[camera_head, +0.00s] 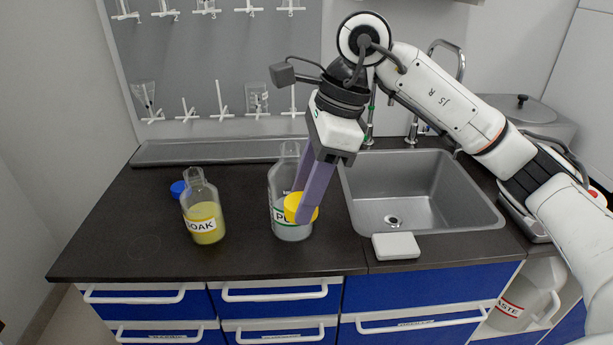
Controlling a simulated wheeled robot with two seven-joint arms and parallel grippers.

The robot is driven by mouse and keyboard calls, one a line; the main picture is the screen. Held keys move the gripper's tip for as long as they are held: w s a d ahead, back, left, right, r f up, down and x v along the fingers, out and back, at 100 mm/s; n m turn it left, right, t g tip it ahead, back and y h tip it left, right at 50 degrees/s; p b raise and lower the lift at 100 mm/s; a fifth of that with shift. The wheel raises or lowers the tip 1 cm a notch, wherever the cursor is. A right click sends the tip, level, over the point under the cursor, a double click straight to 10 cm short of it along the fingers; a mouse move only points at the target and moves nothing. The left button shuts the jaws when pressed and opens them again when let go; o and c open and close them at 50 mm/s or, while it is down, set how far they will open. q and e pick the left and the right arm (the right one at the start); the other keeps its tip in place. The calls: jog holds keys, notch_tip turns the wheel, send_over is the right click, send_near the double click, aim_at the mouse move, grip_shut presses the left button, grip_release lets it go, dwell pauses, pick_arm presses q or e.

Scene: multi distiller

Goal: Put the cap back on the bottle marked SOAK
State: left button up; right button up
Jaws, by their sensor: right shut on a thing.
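The bottle marked SOAK (205,213) stands upright on the left of the dark counter. It holds yellow liquid, and its clear neck is uncapped. The gripper and yellow cap are in front of a second clear bottle (279,190), whose label starts with "P" and is partly hidden. That bottle's neck is also uncapped. My left gripper is out of view.
A steel sink (375,212) with a tap is right of the second bottle. A white block (396,246) lies at the sink's front edge. A grey pegboard (218,70) with white pegs rises behind. The counter (130,238) is clear at the front left.

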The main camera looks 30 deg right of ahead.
jog(key=s+f+n+g+h+b, duration=0.1)
jog(key=f+n, duration=0.4)
jog(key=n, duration=0.6)
jog(key=s+a+f+n+g+h+b, duration=0.1)
jog(key=s+f+n, duration=0.4)
jog(key=n, duration=0.6)
jog(key=shift+s+a+f+n+g+h+b, duration=0.35)
jog(key=shift+f+g+h+b, duration=0.25)
jog(key=shift+g+b, duration=0.75)
